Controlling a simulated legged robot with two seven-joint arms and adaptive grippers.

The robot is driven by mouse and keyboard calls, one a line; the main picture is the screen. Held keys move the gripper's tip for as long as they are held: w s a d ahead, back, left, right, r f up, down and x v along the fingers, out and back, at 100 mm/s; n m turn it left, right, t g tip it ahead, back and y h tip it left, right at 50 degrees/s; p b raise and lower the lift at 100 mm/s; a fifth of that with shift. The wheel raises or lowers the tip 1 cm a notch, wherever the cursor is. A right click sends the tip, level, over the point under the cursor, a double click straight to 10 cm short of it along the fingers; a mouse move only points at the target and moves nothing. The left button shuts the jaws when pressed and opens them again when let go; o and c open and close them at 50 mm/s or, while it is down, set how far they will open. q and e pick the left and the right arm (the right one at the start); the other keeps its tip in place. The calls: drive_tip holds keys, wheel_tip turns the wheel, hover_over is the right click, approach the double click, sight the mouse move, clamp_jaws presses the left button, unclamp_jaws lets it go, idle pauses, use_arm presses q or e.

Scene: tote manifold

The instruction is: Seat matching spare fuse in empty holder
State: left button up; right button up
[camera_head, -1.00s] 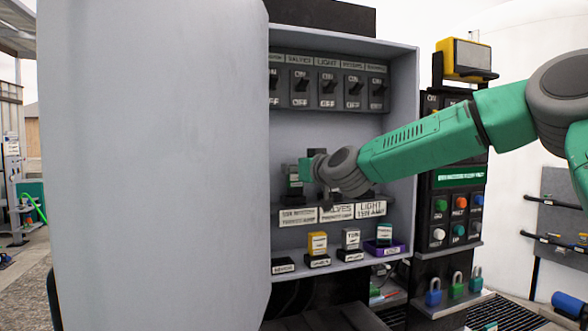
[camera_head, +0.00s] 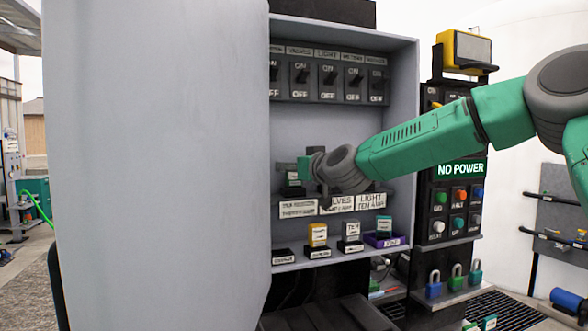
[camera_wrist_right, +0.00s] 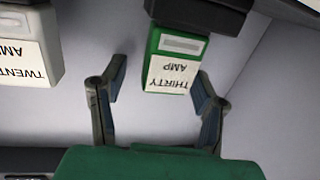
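My right gripper (camera_head: 303,168) is inside the open cabinet. In the right wrist view its two fingers (camera_wrist_right: 158,78) are open, either side of the lower end of a green fuse labelled THIRTY AMP (camera_wrist_right: 174,72). This fuse (camera_head: 292,179) hangs from a black holder (camera_wrist_right: 200,14). A pale fuse labelled TWENTY AMP (camera_wrist_right: 28,48) is at the wrist view's left. On the lower shelf stand a yellow fuse (camera_head: 317,233), a white fuse (camera_head: 351,231) and a teal-topped fuse (camera_head: 384,226) in a purple base. My arm hides the holder area above the LIGHT TEN AMP label (camera_head: 371,201). My left gripper is not in view.
A row of breaker switches (camera_head: 328,77) is above. The cabinet door (camera_head: 155,165) fills the left of the head view. A control panel shows a NO POWER display (camera_head: 461,169); padlocks (camera_head: 455,283) stand below it. A black block (camera_head: 283,256) is at the lower shelf's left end.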

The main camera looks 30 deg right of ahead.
drive_tip(key=shift+a, duration=0.1)
drive_tip(key=shift+s+r, duration=0.1)
drive_tip(key=shift+s, duration=0.15)
drive_tip(key=s, duration=0.6)
drive_tip(key=shift+s, duration=0.4)
